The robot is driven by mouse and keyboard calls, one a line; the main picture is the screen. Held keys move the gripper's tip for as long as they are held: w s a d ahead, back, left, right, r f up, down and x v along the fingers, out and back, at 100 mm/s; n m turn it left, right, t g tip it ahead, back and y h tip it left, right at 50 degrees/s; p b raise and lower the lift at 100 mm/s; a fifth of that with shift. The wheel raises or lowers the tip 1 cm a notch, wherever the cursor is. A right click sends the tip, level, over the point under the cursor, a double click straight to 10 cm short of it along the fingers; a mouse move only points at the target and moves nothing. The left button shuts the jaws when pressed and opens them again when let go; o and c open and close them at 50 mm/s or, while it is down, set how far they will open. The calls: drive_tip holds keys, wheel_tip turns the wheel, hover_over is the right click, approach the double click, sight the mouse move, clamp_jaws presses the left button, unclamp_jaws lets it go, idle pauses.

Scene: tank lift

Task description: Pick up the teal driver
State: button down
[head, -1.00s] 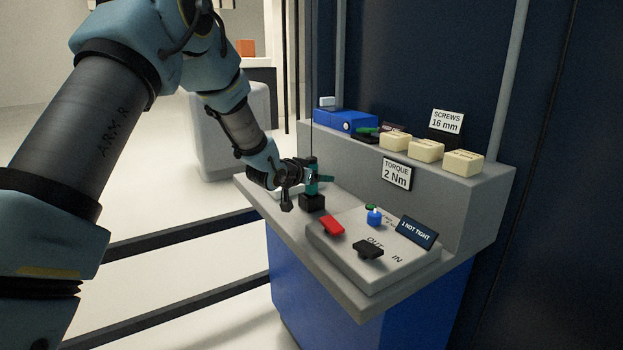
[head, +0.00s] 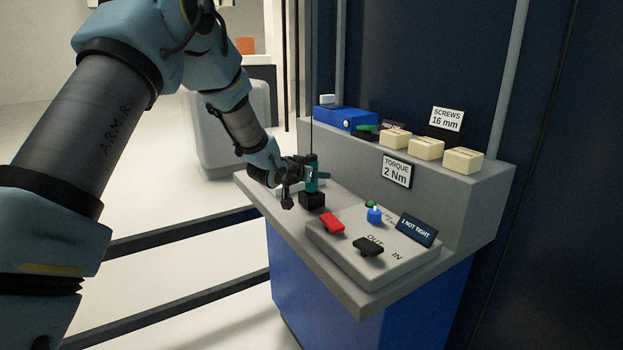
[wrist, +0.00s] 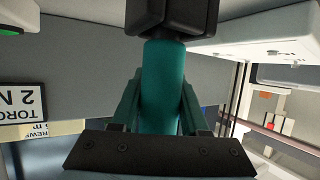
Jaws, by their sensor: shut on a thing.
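The teal driver (head: 312,175) stands upright at the back left of the grey bench, with a black block-shaped base (head: 312,200) at its lower end. A thin dark line rises from its top. My gripper (head: 309,181) reaches it from the left and is shut around its body. In the wrist view the teal driver (wrist: 164,85) lies between the two teal fingers of my gripper (wrist: 163,112), and its black end (wrist: 170,18) is at the top of the picture. I cannot tell whether the black base is touching the bench.
A raised grey panel carries a red piece (head: 332,223), a black piece (head: 368,247), a blue knob (head: 375,215) and a "1 NOT TIGHT" sign (head: 416,230). On the ledge behind stand a blue box (head: 346,119) and cream blocks (head: 426,148). A "TORQUE 2 Nm" sign (head: 397,171) hangs below.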

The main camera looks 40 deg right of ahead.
drive_tip(key=shift+r, duration=0.15)
wheel_tip(320, 180, up, 10)
idle(0.6)
drive_tip(key=shift+a, duration=0.1)
idle(0.4)
